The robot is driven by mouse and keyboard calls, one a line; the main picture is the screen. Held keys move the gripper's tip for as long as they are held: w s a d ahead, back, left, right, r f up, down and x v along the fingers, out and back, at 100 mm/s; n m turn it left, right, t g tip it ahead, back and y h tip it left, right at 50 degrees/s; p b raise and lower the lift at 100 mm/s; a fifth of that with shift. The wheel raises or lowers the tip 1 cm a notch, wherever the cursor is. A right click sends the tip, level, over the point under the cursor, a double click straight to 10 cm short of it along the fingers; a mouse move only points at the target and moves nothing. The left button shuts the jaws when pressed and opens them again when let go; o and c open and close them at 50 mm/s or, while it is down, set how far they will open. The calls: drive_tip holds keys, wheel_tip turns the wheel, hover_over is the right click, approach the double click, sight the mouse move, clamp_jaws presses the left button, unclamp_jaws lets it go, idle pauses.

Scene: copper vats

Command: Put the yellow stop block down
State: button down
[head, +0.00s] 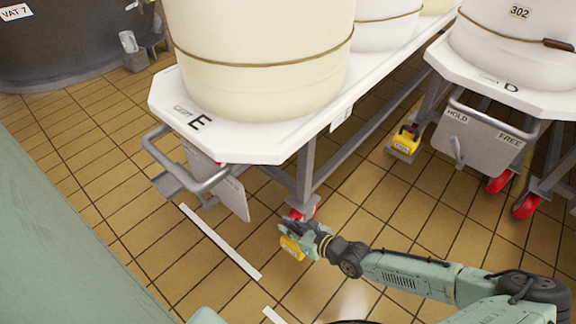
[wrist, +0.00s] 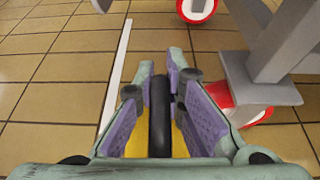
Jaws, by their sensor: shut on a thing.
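My gripper (head: 303,232) is low over the tiled floor by a leg of cart E, next to a red caster wheel (head: 303,213). It is shut on the yellow stop block (head: 291,247). In the wrist view, the purple finger pads of my gripper (wrist: 160,95) lie on both sides of the block's black handle (wrist: 160,115). Some of the block's yellow body (wrist: 137,144) shows below the handle, and the fingers hide much of it. I cannot tell whether the block touches the floor.
Cart E (head: 265,148) carries a large cream vat. Cart D (head: 540,100) stands to the right, with another yellow block (head: 404,140) on the floor left of its HOLD/FREE panel (head: 478,137). A white floor line (head: 220,241) runs left of my gripper, with clear tiles beyond.

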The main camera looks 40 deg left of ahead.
drive_tip(key=shift+r, duration=1.15)
drive_tip(key=shift+w+d, duration=0.2)
drive_tip(key=shift+w, duration=0.1)
drive_tip(key=w+d+m+t+h, duration=0.2)
drive_tip(key=w+d+m+t, duration=0.25)
drive_tip(key=d, duration=0.55)
drive_tip(key=w+d+m+t+h, duration=0.3)
drive_tip(key=w+d, duration=0.2)
drive_tip(key=d, duration=0.4)
drive_tip(key=w+d+m+t+h, duration=0.2)
drive_tip(key=w+d+m+t, duration=0.15)
drive_tip(key=d, duration=0.65)
wheel_tip(320, 180, up, 13)
drive_tip(key=m+t+h+p, duration=0.1)
drive_tip(key=m+h+p, duration=0.5)
drive_tip(key=p, duration=1.2)
drive_tip(key=shift+w+t+h, duration=0.25)
drive_tip(key=shift+t+h, duration=0.05)
drive_tip(key=shift+s+f, duration=0.1)
drive_tip(key=shift+f, duration=0.05)
